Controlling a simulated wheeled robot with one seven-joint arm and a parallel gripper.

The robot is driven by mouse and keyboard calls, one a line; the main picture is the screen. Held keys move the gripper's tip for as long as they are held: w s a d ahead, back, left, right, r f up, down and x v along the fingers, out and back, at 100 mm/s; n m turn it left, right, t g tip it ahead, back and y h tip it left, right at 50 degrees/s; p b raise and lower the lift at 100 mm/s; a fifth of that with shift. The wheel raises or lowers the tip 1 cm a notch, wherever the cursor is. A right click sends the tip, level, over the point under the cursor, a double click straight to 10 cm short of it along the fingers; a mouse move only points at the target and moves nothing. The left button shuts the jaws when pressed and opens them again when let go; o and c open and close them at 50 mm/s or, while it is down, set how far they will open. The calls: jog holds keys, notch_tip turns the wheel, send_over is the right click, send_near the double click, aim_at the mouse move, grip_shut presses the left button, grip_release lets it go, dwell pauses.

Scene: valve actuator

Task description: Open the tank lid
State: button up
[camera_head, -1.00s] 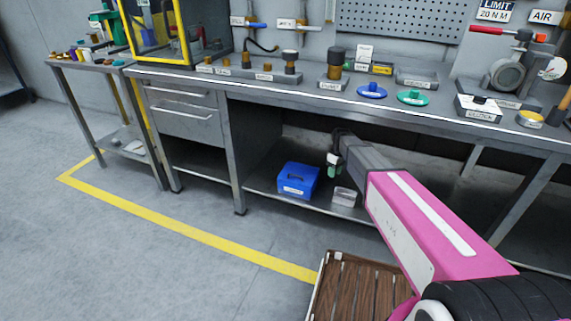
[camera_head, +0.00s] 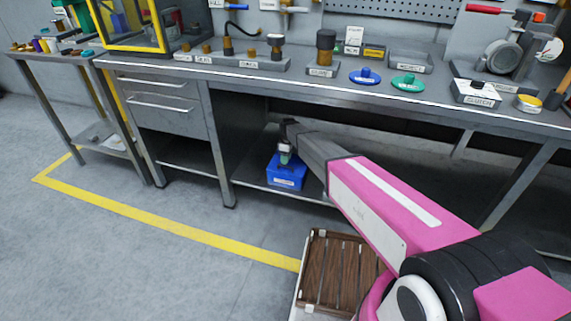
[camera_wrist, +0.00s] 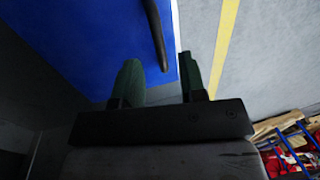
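The blue tank (camera_head: 287,172) stands on the lower shelf under the workbench, with a small label on its front. My gripper (camera_head: 285,157) is over its top and hides much of the lid. In the wrist view, the blue lid (camera_wrist: 80,45) fills the upper left, with a dark bar handle (camera_wrist: 155,32) on it.
The workbench top (camera_head: 235,82) lies above the shelf, its front edge over my arm. A drawer unit (camera_head: 163,105) stands to the left. A wooden slatted platform (camera_head: 340,270) is on the floor in front. Open floor lies left of it, with a yellow line (camera_head: 170,225).

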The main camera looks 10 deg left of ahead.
jog(key=shift+s+f, duration=0.15)
jog(key=shift+f, duration=0.55)
jog(key=shift+s+f, duration=0.15)
jog(key=shift+f, duration=0.5)
grip_shut()
jog(key=shift+r, duration=0.1)
